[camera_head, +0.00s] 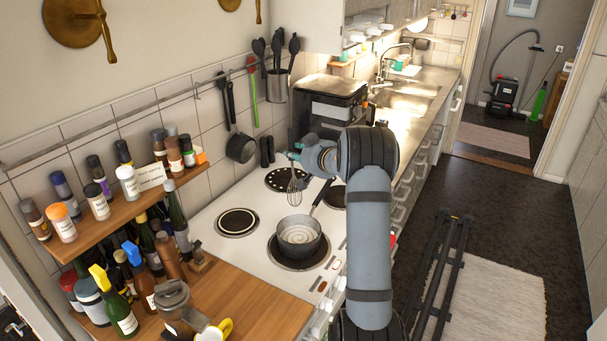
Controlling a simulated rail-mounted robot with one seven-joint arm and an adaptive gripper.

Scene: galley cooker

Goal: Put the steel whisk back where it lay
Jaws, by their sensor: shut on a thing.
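My gripper (297,155) is over the back of the white cooker, shut on the steel whisk (294,188). The whisk hangs with its wire balloon downward, above the hob and behind the saucepan. Its handle is mostly hidden at the gripper. The whisk appears clear of the pan, though its exact height above the hob is hard to tell. The grey saucepan (285,238) stands on the front burner with its handle pointing back to the right.
A wooden worktop (245,305) with bottles and a jug lies at the front left. A spice shelf (110,222) is on the left wall. Ladles (240,147) hang from the rail behind. A dark oven-like appliance (330,100) stands beyond the hob. The left burner (237,222) is bare.

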